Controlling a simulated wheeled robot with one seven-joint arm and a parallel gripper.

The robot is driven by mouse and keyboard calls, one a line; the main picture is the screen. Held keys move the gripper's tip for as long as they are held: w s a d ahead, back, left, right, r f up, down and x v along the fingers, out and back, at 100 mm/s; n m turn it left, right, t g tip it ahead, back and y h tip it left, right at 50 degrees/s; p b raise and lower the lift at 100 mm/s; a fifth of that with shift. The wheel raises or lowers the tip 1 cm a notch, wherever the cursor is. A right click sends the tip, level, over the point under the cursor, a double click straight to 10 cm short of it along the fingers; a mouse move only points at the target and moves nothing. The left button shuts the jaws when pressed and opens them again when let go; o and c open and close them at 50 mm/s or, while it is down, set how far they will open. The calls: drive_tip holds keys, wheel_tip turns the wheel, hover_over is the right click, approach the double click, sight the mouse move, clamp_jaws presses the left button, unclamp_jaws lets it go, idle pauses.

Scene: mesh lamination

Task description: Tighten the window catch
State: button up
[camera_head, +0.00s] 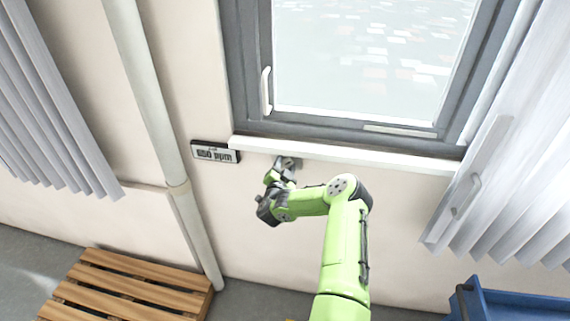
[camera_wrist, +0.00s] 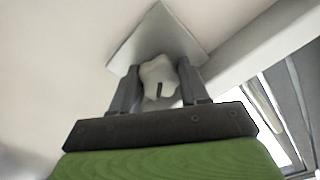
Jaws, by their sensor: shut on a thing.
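A pale, lobed knob (camera_wrist: 158,72) with a dark slot sits in front of a grey square plate (camera_wrist: 150,38) on the wall in the wrist view. This looks like the catch. In the head view, the plate (camera_head: 293,162) shows just under the window sill, and the knob is hard to make out. My gripper (camera_head: 281,172) reaches up to it from below. In the wrist view, the two dark fingers of my gripper (camera_wrist: 160,84) stand on either side of the knob and are shut on it. The finger contact is partly hidden.
The white sill (camera_head: 345,154) runs close above my gripper, under the grey-framed window (camera_head: 365,60) with a white handle (camera_head: 266,92). A small display (camera_head: 215,153) and a pipe (camera_head: 150,95) are left. A wooden pallet (camera_head: 125,285) and blue crate (camera_head: 520,303) stand low.

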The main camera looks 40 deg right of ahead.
drive_tip(key=shift+m, duration=0.6)
drive_tip(key=o, duration=1.1)
drive_tip(key=shift+c, duration=0.2)
